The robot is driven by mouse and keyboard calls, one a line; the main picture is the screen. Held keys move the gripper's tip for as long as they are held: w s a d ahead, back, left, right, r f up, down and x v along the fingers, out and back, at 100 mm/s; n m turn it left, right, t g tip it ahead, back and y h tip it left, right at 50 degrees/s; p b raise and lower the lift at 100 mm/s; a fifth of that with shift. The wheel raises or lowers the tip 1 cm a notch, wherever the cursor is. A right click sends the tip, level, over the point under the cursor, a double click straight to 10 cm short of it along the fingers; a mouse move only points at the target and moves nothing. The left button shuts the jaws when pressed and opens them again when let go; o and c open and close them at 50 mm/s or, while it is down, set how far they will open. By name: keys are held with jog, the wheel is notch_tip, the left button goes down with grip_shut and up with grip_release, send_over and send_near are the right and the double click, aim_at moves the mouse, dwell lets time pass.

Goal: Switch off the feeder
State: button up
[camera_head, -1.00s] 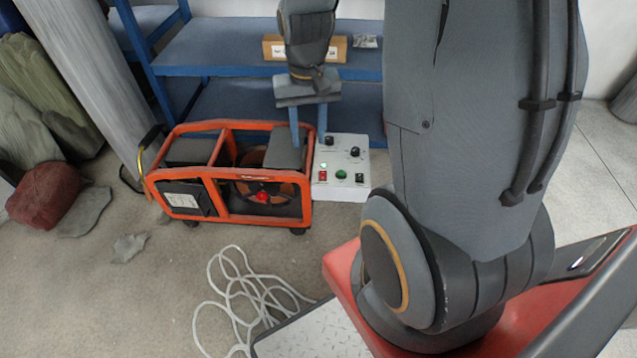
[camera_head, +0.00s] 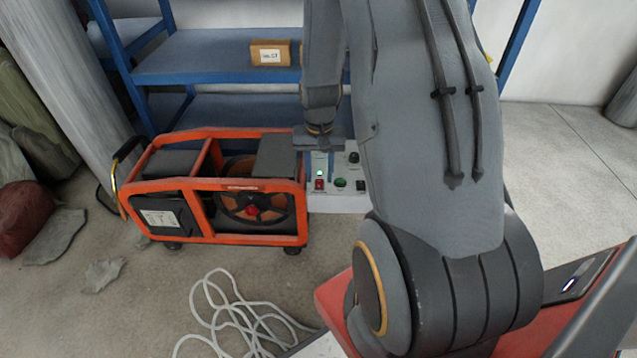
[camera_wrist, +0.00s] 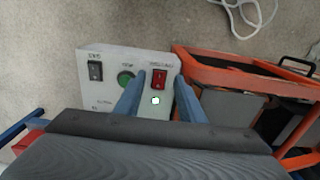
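A white control box (camera_head: 338,204) stands against the right side of the orange-framed feeder unit (camera_head: 220,240). In the wrist view the box (camera_wrist: 98,54) carries a red rocker switch (camera_wrist: 159,79), a green round button (camera_wrist: 125,80) and a black rocker switch (camera_wrist: 95,70). A small lamp (camera_wrist: 155,100) near the red rocker is lit; it glows green in the head view (camera_head: 320,172). My gripper (camera_wrist: 160,78) is open and empty, its blue fingers on either side of the red rocker and lamp in the picture. I cannot tell whether the fingertips touch the box.
A blue shelf (camera_head: 210,55) with a cardboard box (camera_head: 270,53) stands behind. A white cable (camera_head: 215,310) lies coiled on the floor in front. Grey rocks and a red sack (camera_head: 25,215) lie at the left.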

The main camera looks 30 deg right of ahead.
aim_at(319, 188)
jog(key=shift+f+b, duration=0.35)
jog(key=shift+f, duration=1.2)
jog(key=shift+c, duration=0.2)
grip_shut()
jog(key=shift+w+d+r+g+y+p, duration=0.2)
jog(key=shift+g+y+p, duration=0.3)
jog(key=shift+p, duration=0.55)
jog(key=shift+w+g+y+p, duration=0.2)
jog(key=shift+g+y+p, duration=0.15)
jog(key=shift+g, duration=0.35)
jog(key=shift+o, duration=0.2)
grip_release()
